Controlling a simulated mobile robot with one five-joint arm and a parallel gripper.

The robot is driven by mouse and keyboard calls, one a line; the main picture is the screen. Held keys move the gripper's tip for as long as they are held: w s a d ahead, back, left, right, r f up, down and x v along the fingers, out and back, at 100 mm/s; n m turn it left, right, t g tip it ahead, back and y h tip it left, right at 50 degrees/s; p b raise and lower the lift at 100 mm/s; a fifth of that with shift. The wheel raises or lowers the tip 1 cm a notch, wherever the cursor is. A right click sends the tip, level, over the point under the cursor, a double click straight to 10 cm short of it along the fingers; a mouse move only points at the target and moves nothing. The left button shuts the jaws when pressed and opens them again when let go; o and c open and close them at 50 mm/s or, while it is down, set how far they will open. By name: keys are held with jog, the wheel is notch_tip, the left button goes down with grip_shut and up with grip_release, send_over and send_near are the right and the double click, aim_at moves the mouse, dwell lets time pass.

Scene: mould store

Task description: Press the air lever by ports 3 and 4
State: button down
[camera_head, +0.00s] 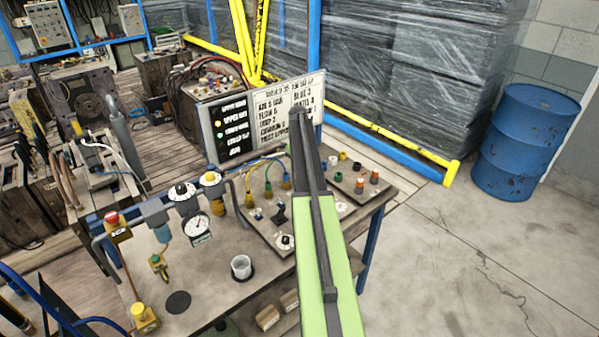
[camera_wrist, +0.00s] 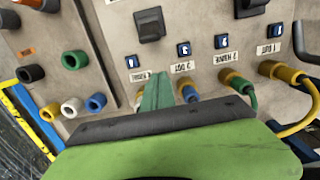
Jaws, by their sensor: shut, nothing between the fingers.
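In the wrist view, a beige panel (camera_wrist: 215,20) carries two black levers. The other lever (camera_wrist: 250,7) sits by the tags above the two hosed ports. The tag digits are too small to read surely. My gripper (camera_wrist: 157,88) is shut and empty, its tips over the port row, below the left lever and apart from it.
A second panel (camera_head: 350,182) with coloured sockets lies right of my arm. Yellow and green hoses (camera_wrist: 300,125) loop at the panel's right in the wrist view.

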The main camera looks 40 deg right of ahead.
notch_tip(320, 180, down, 3)
jog(key=shift+r+b, duration=0.1)
jog(key=shift+b, duration=0.6)
jog(key=s+r+p, duration=0.1)
jog(key=s, duration=0.1)
jog(key=s+r+p, duration=0.1)
jog(key=s, duration=0.1)
jog(key=shift+a+r+p, duration=0.2)
jog(key=shift+r+p, duration=0.1)
jog(key=shift+r, duration=0.05)
jog(key=shift+w+f, duration=0.1)
jog(key=shift+w, duration=0.05)
